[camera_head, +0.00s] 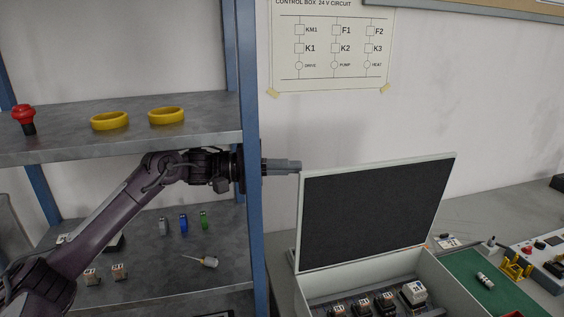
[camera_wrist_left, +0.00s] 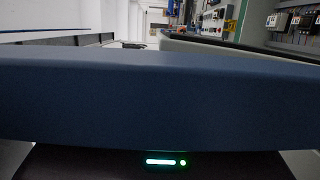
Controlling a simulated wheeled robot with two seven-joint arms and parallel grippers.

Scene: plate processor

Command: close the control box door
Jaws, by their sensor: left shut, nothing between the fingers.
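The control box (camera_head: 437,281) stands on the bench at the lower right of the head view, with several relays inside. Its door (camera_head: 376,211) is open and stands up, a dark panel with a pale rim. My left gripper (camera_head: 296,166) is shut and empty. Its tips are at the door's upper left corner; I cannot tell whether they touch it. My left arm reaches from the lower left, passing by the shelf's blue post. In the left wrist view a blue beam (camera_wrist_left: 160,95) fills the middle and hides the fingers. My right gripper is not in view.
A blue shelf post (camera_head: 248,130) stands close by my left wrist. The upper shelf (camera_head: 70,125) holds yellow rings (camera_head: 166,116) and a red button (camera_head: 23,118). A green mat (camera_head: 487,290) lies right of the box. A circuit chart (camera_head: 332,45) hangs behind.

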